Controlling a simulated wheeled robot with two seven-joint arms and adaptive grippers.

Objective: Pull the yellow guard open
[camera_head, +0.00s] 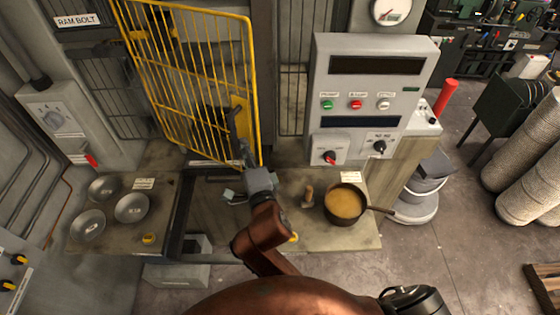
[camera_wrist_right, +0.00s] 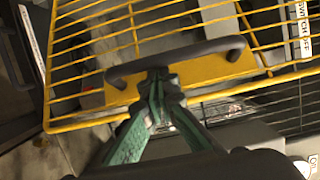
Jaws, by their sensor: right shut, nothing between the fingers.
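The yellow guard (camera_head: 190,85) is a wire-mesh door in a yellow frame, standing in front of the grey machine bay in the head view. It also shows in the wrist view (camera_wrist_right: 90,42). Its dark bar handle (camera_wrist_right: 205,50) sits on a solid yellow plate (camera_wrist_right: 190,68). My right gripper (camera_head: 240,140) is at the handle in front of the guard. In the wrist view, its green fingers (camera_wrist_right: 157,78) come together at the middle of the bar, with nothing held between them. I cannot tell how far open the guard is. My left gripper is out of view.
A control panel (camera_head: 372,72) with buttons and knobs stands to the right. A pan (camera_head: 343,203) of yellowish contents sits on the bench below it. Several metal bowls (camera_head: 131,208) lie on the left bench. A switch box (camera_head: 55,115) hangs at the far left.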

